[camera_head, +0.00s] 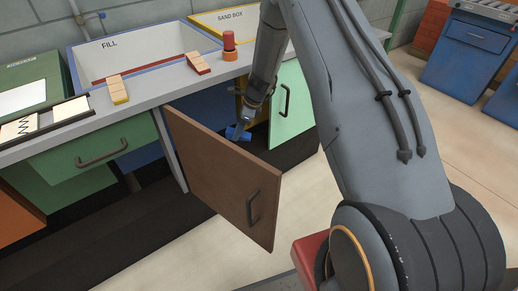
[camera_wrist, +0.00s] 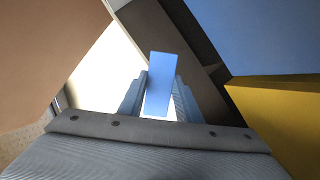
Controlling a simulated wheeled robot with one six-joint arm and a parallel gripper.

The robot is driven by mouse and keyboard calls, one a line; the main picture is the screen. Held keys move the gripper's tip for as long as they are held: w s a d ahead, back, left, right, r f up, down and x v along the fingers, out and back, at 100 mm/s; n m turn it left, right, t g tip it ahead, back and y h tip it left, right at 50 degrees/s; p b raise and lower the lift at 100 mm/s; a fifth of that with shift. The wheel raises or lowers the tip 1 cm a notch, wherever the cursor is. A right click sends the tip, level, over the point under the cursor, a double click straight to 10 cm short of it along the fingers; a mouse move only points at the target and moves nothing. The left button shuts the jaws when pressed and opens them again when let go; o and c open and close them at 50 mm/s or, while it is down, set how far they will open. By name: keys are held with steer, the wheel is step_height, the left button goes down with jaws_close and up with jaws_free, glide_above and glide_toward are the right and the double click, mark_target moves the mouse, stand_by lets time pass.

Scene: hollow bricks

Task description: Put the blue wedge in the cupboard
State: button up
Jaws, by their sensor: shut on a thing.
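My gripper (camera_head: 241,127) reaches down behind the open brown cupboard door and is shut on the blue wedge (camera_head: 245,136). In the wrist view the blue wedge (camera_wrist: 158,84) stands between the two grey fingers of my gripper (camera_wrist: 159,92). The brown cupboard door (camera_head: 218,172) is swung out from the bench front, with a dark handle on its outer face. It fills the left of the wrist view (camera_wrist: 45,45). Most of the cupboard's inside is hidden by the door and my arm, and I cannot tell whether the wedge touches any surface.
A light green door (camera_head: 291,100) with a dark handle is right of my gripper. A yellow surface (camera_wrist: 280,115) is close on the right in the wrist view. The bench above holds a FILL tray (camera_head: 150,42), small wooden pieces and a red-orange piece (camera_head: 229,47). Open floor lies in front.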

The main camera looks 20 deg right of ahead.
steer(key=w+d+f+m+t+h+b, duration=0.2)
steer(key=w+f+m+h+b, duration=0.1)
steer(key=w+f+m+b, duration=0.6)
steer(key=f, duration=0.3)
steer(key=f+b, duration=0.1)
steer(key=f, duration=0.2)
steer(key=w+f, duration=0.1)
steer(key=f, duration=0.3)
steer(key=shift+d, duration=0.1)
steer(key=shift+f, duration=0.15)
steer(key=o, duration=1.2)
steer(key=shift+c, duration=0.2)
steer(key=shift+o, duration=0.2)
steer(key=p+v, duration=0.2)
steer(key=v, duration=1)
steer(key=shift+s, duration=0.2)
steer(key=shift+d, duration=0.1)
